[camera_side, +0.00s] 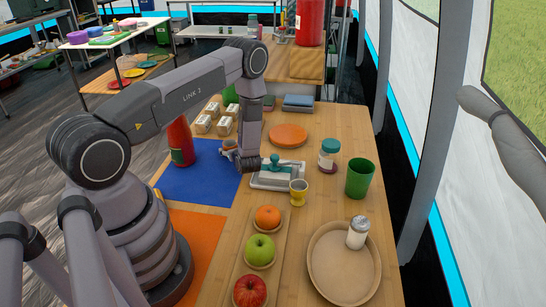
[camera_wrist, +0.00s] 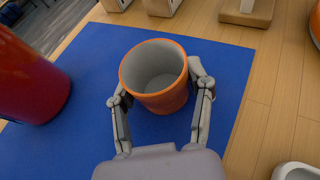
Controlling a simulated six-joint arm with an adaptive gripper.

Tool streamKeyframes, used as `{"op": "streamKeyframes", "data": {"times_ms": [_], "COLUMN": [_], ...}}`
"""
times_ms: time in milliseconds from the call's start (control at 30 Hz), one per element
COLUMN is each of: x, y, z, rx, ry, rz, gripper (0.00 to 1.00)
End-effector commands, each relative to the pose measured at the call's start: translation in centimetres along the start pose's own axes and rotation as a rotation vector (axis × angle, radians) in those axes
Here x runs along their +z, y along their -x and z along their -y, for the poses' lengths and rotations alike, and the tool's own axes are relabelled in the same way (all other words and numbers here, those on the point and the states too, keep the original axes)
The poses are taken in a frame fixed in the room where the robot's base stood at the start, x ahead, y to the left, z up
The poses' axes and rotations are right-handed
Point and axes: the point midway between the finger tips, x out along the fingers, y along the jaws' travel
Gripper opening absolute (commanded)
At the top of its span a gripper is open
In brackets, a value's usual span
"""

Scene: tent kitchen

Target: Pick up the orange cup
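The orange cup (camera_wrist: 162,96) has a grey inside and stands upright, seen over the blue mat (camera_wrist: 225,70) in the wrist view. My gripper (camera_wrist: 158,82) has one finger on each side of the cup, with its fingertips close against the wall; I cannot tell whether they press on it. In the side view, my gripper (camera_side: 240,155) is low at the right edge of the blue mat (camera_side: 195,185) and hides most of the cup.
A red bottle (camera_side: 180,143) stands on the mat, left of the cup; it also shows in the wrist view (camera_wrist: 30,75). Several cartons (camera_side: 203,123) stand behind. A grey tray (camera_side: 270,181) and a yellow cup (camera_side: 298,191) are to the right, with fruit in front.

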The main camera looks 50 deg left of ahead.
Motion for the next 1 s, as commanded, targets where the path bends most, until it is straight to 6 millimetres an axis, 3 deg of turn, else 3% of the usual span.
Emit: {"op": "streamKeyframes", "data": {"times_ms": [33,200,533,733,1000], "x": [0.0,0.0,0.4,2.6,7.0], "y": [0.0,0.0,0.1,1.0,7.0], "z": [0.0,0.0,0.0,0.1,-3.2], "rx": [0.0,0.0,0.0,-0.002,-0.002], "ry": [0.0,0.0,0.001,0.003,-0.001], "rz": [0.0,0.0,0.001,0.002,0.0], "gripper": [0.41,0.19,0.18,0.18,0.18]}}
